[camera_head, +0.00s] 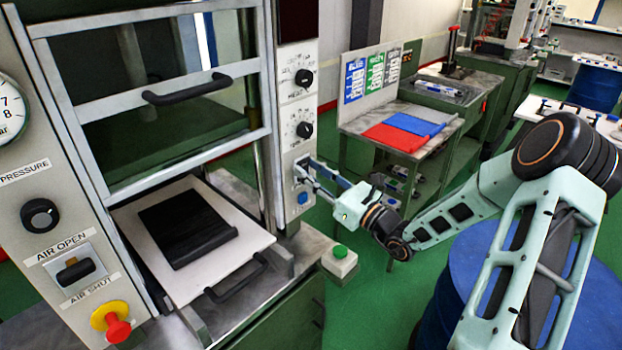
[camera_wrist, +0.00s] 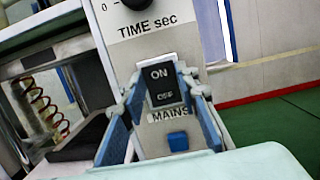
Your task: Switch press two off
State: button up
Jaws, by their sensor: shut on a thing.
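The mains switch (camera_wrist: 165,84) is a black rocker marked ON above and OFF below, on the grey control panel. My gripper (camera_wrist: 166,108) has one finger on either side of it in the wrist view and is shut on the switch. The MAINS label and a blue square (camera_wrist: 178,141) are below the switch.
Heat and time dials sit above the switch; the time dial (camera_head: 304,130) is close over my gripper. A green button box (camera_head: 339,262) stands below my wrist. A table with red and blue sheets (camera_head: 400,134) is behind my arm. Green floor lies to the right.

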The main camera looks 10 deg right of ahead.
jog(key=shift+f+t+y+b, duration=0.15)
jog(key=shift+t+y+b, duration=0.25)
jog(key=shift+t, duration=0.1)
jog(key=o, duration=1.1)
jog(key=shift+s, duration=0.1)
jog(key=v, duration=1.2)
